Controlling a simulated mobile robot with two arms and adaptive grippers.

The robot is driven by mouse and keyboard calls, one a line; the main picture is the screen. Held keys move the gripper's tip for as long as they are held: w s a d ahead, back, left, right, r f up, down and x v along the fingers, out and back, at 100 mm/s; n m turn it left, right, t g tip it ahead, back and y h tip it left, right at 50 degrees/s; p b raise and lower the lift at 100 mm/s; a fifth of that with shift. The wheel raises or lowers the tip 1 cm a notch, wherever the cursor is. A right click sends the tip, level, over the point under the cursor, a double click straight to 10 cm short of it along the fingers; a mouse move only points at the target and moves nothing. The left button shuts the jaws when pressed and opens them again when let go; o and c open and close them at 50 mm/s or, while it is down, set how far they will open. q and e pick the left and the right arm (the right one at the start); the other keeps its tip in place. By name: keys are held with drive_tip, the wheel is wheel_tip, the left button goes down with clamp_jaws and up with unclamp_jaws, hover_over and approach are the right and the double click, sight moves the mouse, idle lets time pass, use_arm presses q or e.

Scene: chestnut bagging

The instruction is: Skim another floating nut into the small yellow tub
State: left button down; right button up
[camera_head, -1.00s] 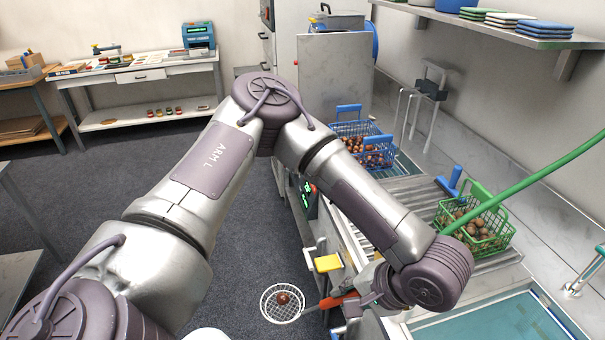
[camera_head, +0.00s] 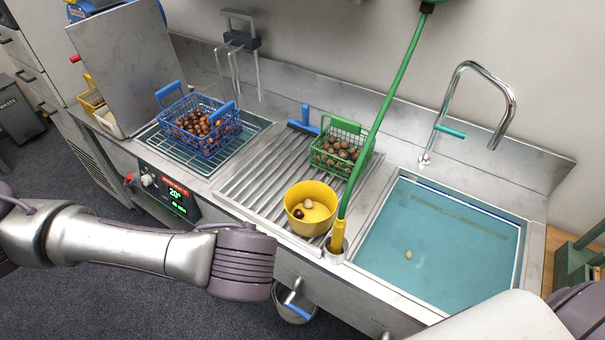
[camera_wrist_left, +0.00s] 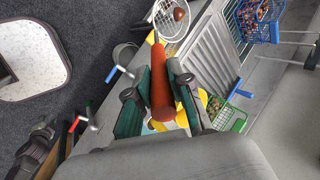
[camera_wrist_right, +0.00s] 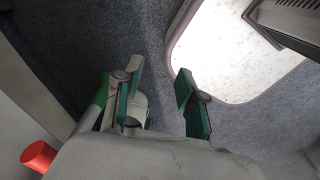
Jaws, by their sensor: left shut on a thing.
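My left gripper (camera_wrist_left: 160,75) is shut on the orange-red handle (camera_wrist_left: 161,95) of a skimmer. The skimmer's white mesh bowl (camera_wrist_left: 159,26) carries one brown nut (camera_wrist_left: 180,14). In the head view the left gripper and skimmer are hidden behind or below my left arm. The yellow tub (camera_head: 292,208) stands on the ribbed drainboard with a dark nut (camera_head: 298,213) and pale nuts (camera_head: 308,203) inside. One pale nut (camera_head: 409,254) shows in the blue water of the sink (camera_head: 440,285). My right gripper (camera_wrist_right: 161,68) is open and empty above the floor.
A green hose (camera_head: 385,105) with a yellow end comes down between tub and sink. A tap (camera_head: 508,105) arches over the sink's back edge.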

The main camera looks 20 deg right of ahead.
use_arm(q)
drive_tip(key=w+d+r+m+g+h+p, duration=0.2)
drive_tip(key=d+r+m+h+p, duration=0.15)
drive_tip(key=d+m, duration=0.35)
drive_tip(key=w+d+r+m+g+h+p, duration=0.2)
drive_tip(key=d+r+m+h+p, duration=0.15)
drive_tip(key=d+r+m, duration=0.35)
use_arm(e)
wheel_tip(320, 180, up, 8)
drive_tip(key=w+a, duration=0.2)
use_arm(q)
drive_tip(key=w+a+f+n+g+h+b, duration=0.4)
drive_tip(key=w+a+f+g+h+b, duration=0.3)
drive_tip(key=b, duration=1.6)
drive_tip(key=shift+w+a+f+g+h, duration=0.4)
drive_tip(key=shift+w+a+f+h, duration=1)
drive_tip(key=shift+w+a+f, duration=1.1)
use_arm(e)
wheel_tip(320, 180, down, 23)
drive_tip(key=shift+s, duration=0.25)
use_arm(q)
drive_tip(key=shift+w+d+f, duration=0.1)
drive_tip(key=shift+w+d, duration=0.3)
drive_tip(key=shift+w, duration=0.15)
use_arm(e)
drive_tip(key=shift+f, duration=0.1)
